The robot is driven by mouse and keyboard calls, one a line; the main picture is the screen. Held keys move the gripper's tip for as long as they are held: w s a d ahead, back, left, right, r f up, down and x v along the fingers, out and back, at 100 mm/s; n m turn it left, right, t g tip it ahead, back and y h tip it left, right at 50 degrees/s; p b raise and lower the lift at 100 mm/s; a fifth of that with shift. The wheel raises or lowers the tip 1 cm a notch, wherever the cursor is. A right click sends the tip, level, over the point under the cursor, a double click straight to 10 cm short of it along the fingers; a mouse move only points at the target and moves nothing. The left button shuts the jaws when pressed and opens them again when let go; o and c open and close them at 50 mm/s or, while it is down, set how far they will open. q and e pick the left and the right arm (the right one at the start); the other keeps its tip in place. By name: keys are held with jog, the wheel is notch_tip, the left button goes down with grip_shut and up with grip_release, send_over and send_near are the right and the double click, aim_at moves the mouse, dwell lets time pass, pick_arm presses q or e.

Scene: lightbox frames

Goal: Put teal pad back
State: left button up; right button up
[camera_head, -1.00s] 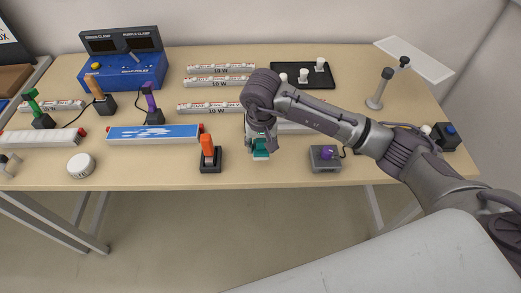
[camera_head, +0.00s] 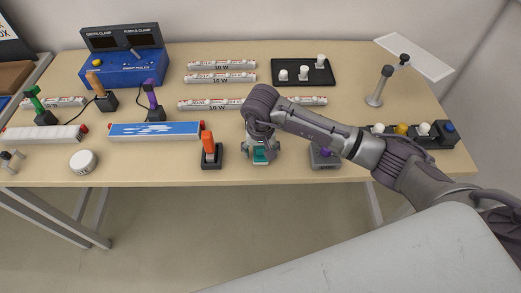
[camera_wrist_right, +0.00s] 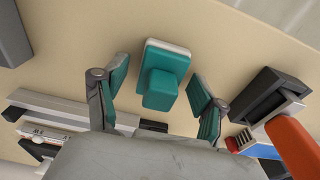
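The teal pad (camera_head: 261,155) is a teal block with a raised grip on a pale base. It rests on the table near the front edge, right of the orange-handled switch. In the wrist view the teal pad (camera_wrist_right: 161,87) lies between the fingers of my right gripper (camera_wrist_right: 160,95), which is open with a gap on each side of the grip. The finger faces are teal too. In the head view my right gripper (camera_head: 261,148) is low over the pad and partly covers it. My left gripper is not in view.
The orange-handled switch (camera_head: 209,148) stands close on the left. A grey box with a purple knob (camera_head: 326,152) is on the right, partly behind my arm. White tubes (camera_head: 222,78) and a black tray (camera_head: 285,84) lie farther back.

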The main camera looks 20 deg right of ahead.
aim_at(261, 157)
jog(key=shift+r+p, duration=0.25)
jog(key=shift+p, duration=0.05)
jog(key=shift+r+b, duration=0.35)
notch_tip(261, 157, up, 11)
jog(key=s+b, duration=0.1)
jog(key=b, duration=0.1)
jog(key=shift+s+a+b, duration=0.2)
jog(key=shift+b, duration=0.15)
